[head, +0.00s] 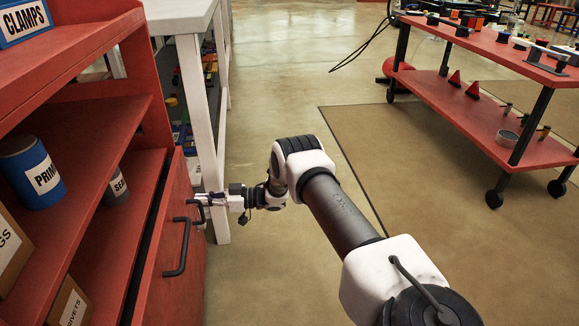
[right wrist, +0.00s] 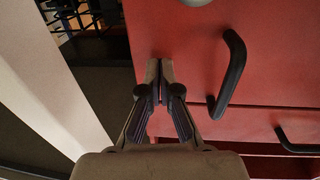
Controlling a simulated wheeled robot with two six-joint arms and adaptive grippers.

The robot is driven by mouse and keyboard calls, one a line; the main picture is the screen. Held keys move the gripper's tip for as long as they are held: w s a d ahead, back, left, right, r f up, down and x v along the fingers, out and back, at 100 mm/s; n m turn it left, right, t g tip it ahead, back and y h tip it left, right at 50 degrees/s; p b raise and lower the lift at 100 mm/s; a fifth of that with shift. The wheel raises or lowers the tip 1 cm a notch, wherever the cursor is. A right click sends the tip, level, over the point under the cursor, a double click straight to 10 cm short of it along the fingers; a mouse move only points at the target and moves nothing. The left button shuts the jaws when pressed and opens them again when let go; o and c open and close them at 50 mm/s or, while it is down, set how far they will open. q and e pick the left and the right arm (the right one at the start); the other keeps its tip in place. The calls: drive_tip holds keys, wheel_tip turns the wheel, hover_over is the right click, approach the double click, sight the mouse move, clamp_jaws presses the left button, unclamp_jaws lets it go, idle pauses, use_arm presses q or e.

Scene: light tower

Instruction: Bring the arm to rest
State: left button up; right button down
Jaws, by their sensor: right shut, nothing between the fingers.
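My right arm reaches forward from the lower right in the head view. Its gripper (head: 203,200) is at the front of a red cabinet (head: 180,255), beside a black drawer handle (head: 177,250). In the right wrist view the gripper (right wrist: 160,85) has its fingertips together with nothing between them. It is in front of the red drawer front (right wrist: 185,50), left of a black handle (right wrist: 232,75) and apart from it. Whether the fingertips touch the drawer front I cannot tell. My left gripper is not in view.
The red shelf holds a blue can (head: 32,175), a grey can (head: 117,187) and boxes. A white table (head: 185,15) stands behind the cabinet; its leg (head: 200,110) is close to the gripper. A red wheeled cart (head: 480,100) stands at the right. The floor (head: 290,95) between is clear.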

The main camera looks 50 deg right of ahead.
drive_tip(key=v, duration=1.1)
drive_tip(key=shift+f, duration=0.25)
